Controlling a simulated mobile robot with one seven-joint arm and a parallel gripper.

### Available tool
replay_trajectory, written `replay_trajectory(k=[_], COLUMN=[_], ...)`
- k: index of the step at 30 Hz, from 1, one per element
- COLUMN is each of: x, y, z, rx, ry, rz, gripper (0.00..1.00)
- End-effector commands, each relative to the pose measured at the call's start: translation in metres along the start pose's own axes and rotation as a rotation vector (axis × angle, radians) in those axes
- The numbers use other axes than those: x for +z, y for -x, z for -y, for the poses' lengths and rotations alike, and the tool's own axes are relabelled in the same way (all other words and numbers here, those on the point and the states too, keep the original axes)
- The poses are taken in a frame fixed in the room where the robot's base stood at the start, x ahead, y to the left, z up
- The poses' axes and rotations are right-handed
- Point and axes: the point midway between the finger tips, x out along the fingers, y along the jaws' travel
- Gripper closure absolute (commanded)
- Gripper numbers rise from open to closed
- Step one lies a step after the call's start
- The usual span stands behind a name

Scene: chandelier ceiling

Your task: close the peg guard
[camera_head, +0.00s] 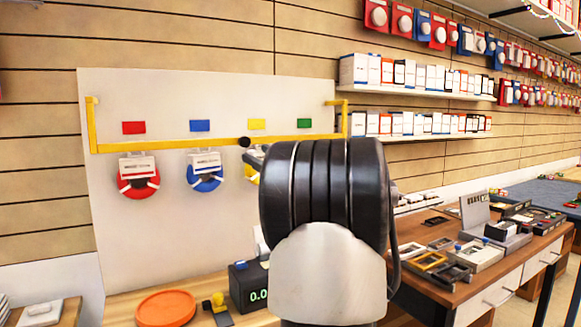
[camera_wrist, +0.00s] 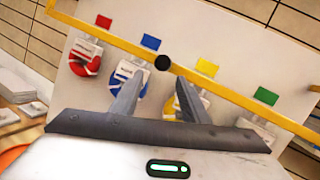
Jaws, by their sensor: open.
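The peg guard is a yellow bar (camera_head: 190,145) running across the white board (camera_head: 200,100), below the coloured labels, with bent arms at both ends. A black knob (camera_head: 244,142) sits near its middle. In the wrist view the bar (camera_wrist: 215,83) runs diagonally and the knob (camera_wrist: 163,62) shows just beyond my fingertips. My gripper (camera_wrist: 162,84) is open, with the knob in line with the gap between its fingers. I see no contact. In the head view my arm hides most of the gripper and the board's lower right.
A red item (camera_head: 139,184) and a blue item (camera_head: 206,179) hang with white cards just under the bar. An orange dish (camera_head: 165,308) and a black digital display (camera_head: 249,287) stand on the counter below. A cluttered wooden table (camera_head: 450,262) is at right.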

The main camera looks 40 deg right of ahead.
Motion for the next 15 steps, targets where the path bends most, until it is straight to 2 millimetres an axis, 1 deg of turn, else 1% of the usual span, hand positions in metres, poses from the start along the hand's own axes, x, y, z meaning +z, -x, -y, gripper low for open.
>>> replay_trajectory(k=[1,9,12,15], x=[0.002,0.007,0.008,0.009], y=[0.015,0.08,0.098,0.111], z=[0.002,0.001,0.001,0.0], rx=[-0.004,-0.003,-0.002,-0.001], ry=[0.0,0.005,0.006,0.008], rz=[0.0,0.008,0.01,0.012], gripper=[0.58,0.58,0.58,0.58])
